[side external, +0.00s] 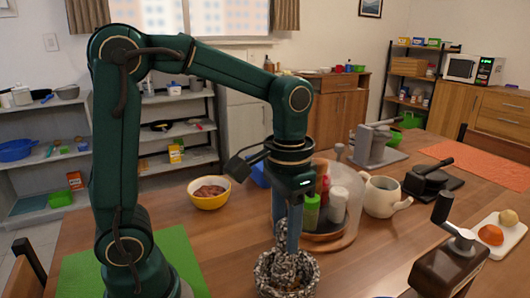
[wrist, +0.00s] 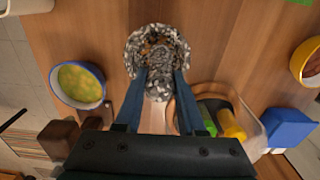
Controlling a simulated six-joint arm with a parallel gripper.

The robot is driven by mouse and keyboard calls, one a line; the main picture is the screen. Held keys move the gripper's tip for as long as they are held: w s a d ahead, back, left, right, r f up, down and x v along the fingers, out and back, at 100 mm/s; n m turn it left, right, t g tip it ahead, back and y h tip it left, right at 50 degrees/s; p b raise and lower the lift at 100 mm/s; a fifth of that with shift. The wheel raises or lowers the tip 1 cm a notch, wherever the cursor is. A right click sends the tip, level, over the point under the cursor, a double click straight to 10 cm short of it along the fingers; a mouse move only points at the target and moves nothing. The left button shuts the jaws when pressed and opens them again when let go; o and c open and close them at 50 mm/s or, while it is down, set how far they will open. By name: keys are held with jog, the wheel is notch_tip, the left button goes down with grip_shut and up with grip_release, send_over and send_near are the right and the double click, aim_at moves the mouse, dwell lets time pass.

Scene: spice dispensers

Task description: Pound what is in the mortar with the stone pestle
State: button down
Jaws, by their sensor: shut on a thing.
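The speckled grey stone mortar (side external: 287,276) stands on the wooden table below my gripper (side external: 287,240). The stone pestle (side external: 285,262), of the same speckled stone, is upright with its lower end within the mortar's mouth. My gripper is shut on the pestle's upper part. In the wrist view, my gripper's blue fingers (wrist: 161,90) close on the pestle (wrist: 158,88), with the mortar (wrist: 158,38) just beyond. Some brownish-orange contents (wrist: 160,40) show inside the mortar. The pestle hides part of them, and I cannot tell whether its tip touches the bottom.
A round tray (side external: 345,240) with spice bottles stands close right of the mortar. A cream mug (side external: 382,197) and a hand grinder (side external: 448,258) are farther right. A yellow bowl (side external: 209,199) is behind left. A bowl with green contents (wrist: 78,85) shows in the wrist view.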

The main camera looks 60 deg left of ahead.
jog(key=shift+f, duration=1.15)
jog(key=shift+r, duration=0.15)
jog(key=shift+d+r, duration=0.3)
jog(key=shift+r, duration=0.45)
jog(key=shift+d+r, duration=0.25)
jog(key=shift+r, duration=0.5)
jog(key=shift+r, duration=3.5)
